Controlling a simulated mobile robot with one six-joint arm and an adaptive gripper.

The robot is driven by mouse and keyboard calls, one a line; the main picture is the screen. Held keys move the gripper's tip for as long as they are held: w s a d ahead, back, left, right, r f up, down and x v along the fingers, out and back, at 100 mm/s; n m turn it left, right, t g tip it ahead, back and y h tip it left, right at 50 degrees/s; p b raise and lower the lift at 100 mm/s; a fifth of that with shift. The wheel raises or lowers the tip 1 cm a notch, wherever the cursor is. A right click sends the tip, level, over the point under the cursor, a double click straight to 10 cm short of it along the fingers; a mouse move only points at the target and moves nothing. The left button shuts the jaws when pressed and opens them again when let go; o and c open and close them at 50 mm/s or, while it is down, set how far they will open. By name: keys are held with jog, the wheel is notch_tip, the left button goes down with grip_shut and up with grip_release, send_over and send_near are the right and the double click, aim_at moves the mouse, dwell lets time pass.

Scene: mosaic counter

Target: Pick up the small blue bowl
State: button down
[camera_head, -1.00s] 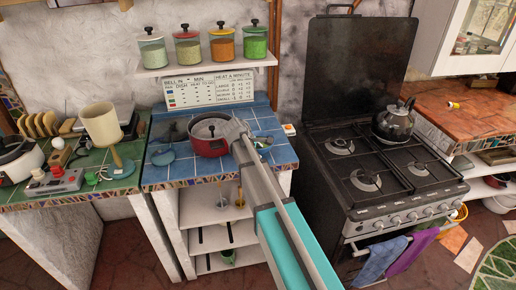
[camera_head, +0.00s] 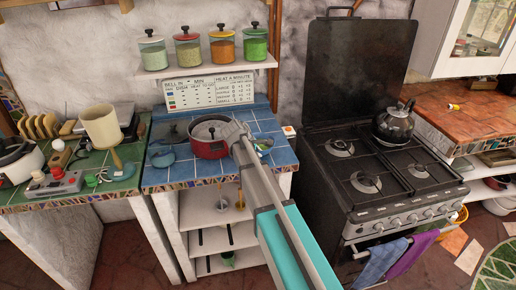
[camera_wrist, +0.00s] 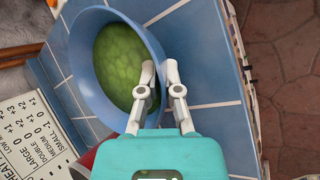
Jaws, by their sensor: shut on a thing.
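The small blue bowl (camera_wrist: 90,95) fills the upper left of the wrist view and looks tilted there. A green, bumpy round thing (camera_wrist: 118,65) sits inside it. My gripper (camera_wrist: 159,68) is shut on the bowl's near rim, with one finger on each side of the wall. In the head view, my gripper (camera_head: 244,140) reaches over the blue-tiled counter, and only a bit of the bowl (camera_head: 263,144) shows at its right. Whether the bowl touches the tiles is unclear.
A red pot (camera_head: 209,148) stands just left of my gripper. A shelf with jars (camera_head: 205,69) hangs behind. The stove (camera_head: 385,170) stands to the right.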

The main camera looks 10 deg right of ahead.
dwell(0.4)
notch_tip(320, 180, up, 3)
jog(key=p, duration=0.2)
jog(key=shift+f+p, duration=0.2)
jog(key=shift+p, duration=0.15)
jog(key=s+a+r+p, duration=0.9)
jog(key=a+r+p, duration=0.1)
jog(key=shift+s+r, duration=0.2)
jog(key=shift+s, duration=0.2)
dwell(1.1)
jog(key=s+d, duration=0.4)
jog(key=d, duration=0.5)
jog(key=shift+d+r, duration=0.15)
jog(key=shift+d, duration=0.1)
